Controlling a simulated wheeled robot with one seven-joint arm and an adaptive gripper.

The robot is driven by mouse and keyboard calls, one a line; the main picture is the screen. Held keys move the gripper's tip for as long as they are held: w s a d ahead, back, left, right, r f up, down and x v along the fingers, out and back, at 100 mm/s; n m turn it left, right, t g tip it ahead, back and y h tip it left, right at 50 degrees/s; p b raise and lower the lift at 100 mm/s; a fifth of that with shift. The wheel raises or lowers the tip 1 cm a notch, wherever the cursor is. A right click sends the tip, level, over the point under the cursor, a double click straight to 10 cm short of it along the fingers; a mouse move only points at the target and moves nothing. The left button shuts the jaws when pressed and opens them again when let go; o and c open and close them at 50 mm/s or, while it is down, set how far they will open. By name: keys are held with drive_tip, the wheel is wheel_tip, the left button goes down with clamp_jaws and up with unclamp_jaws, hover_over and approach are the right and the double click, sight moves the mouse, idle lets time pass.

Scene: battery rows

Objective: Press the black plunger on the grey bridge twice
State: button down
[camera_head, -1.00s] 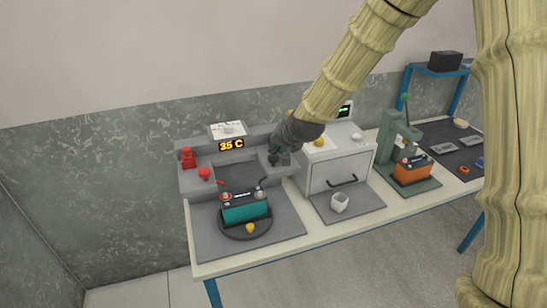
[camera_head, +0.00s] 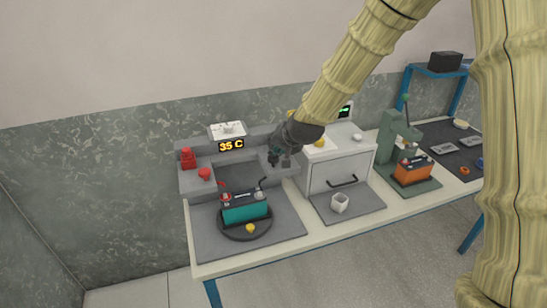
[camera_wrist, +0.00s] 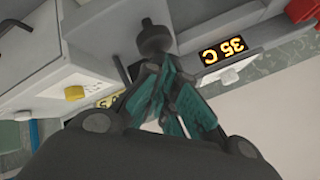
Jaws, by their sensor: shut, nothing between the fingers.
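The grey bridge (camera_head: 195,178) stands at the back of the left station, with a 35 C display on it. The black plunger (camera_wrist: 155,38) shows in the wrist view as a dark round knob on the bridge's grey surface. In the head view I cannot tell it apart from the dark fingers. My gripper (camera_wrist: 168,68) has teal-padded fingers, shut and empty, with the tips close to the plunger. I cannot tell whether they touch it. In the head view my gripper (camera_head: 281,158) is over the bridge's right end.
A teal battery (camera_head: 246,212) stands on a round black plate before the bridge. A red knob (camera_head: 205,174) and a red block (camera_head: 187,158) are on the bridge's left. A white oven-like box (camera_head: 340,172) stands close on the right, with a white cup (camera_head: 340,203) before it.

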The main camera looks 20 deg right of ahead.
drive_tip(key=shift+f+b, duration=0.45)
drive_tip(key=shift+f, duration=0.35)
idle(0.9)
drive_tip(key=shift+r, duration=0.15)
drive_tip(key=shift+r+p, duration=1)
drive_tip(key=shift+r, duration=0.3)
drive_tip(key=shift+r, duration=0.1)
drive_tip(key=shift+r+p, duration=1.75)
drive_tip(key=shift+r, duration=0.65)
drive_tip(key=shift+d, duration=0.1)
